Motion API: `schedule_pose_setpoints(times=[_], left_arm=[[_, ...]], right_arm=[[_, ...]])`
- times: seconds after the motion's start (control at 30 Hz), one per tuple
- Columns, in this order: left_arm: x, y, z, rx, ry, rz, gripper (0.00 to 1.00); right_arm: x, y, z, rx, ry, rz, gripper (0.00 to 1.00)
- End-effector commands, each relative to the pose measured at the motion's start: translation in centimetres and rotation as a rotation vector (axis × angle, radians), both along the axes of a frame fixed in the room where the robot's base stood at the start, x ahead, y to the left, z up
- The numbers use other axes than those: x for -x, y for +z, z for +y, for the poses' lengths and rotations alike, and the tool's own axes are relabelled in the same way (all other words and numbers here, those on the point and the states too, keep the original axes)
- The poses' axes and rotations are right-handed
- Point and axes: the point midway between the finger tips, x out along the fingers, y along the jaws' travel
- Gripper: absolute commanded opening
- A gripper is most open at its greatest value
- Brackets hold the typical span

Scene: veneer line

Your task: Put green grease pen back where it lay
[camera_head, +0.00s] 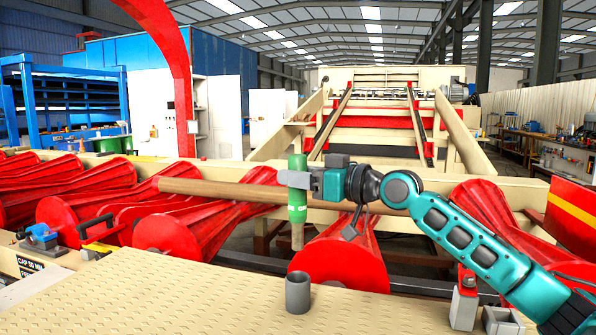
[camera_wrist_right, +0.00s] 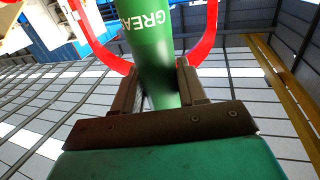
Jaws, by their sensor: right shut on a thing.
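The green grease pen (camera_head: 297,205) is upright in my right gripper (camera_head: 298,180), its pale tip pointing down. My right gripper is shut on it near its upper part. In the right wrist view the pen (camera_wrist_right: 152,45) runs between the two fingers (camera_wrist_right: 168,88), with white letters "GREA" on its side. In the head view the pen hangs above and slightly right of centre over the front plate, with a grey open cup (camera_head: 298,291) below it and apart from it. My left gripper is not in view.
A tan log (camera_head: 225,190) lies across the red rollers (camera_head: 340,255) behind the pen. The tread-plate deck (camera_head: 190,295) in front is mostly clear. A blue clamp (camera_head: 39,238) and a yellow-black handled tool (camera_head: 98,232) sit at left.

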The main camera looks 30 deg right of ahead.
Motion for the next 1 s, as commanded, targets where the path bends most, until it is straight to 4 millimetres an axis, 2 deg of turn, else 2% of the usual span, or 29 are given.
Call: schedule_pose_setpoints(times=[0.53, 0.87, 1.0], left_arm=[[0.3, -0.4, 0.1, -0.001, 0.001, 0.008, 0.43], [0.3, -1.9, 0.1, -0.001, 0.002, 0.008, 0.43], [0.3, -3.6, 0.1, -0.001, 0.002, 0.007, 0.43]], right_arm=[[0.0, -0.2, 0.0, -0.001, 0.001, -0.003, 0.00], [-0.2, -3.2, 0.2, -0.001, 0.006, -0.002, 0.00], [0.0, -4.6, 0.0, -0.001, 0.008, -0.003, 0.00]])
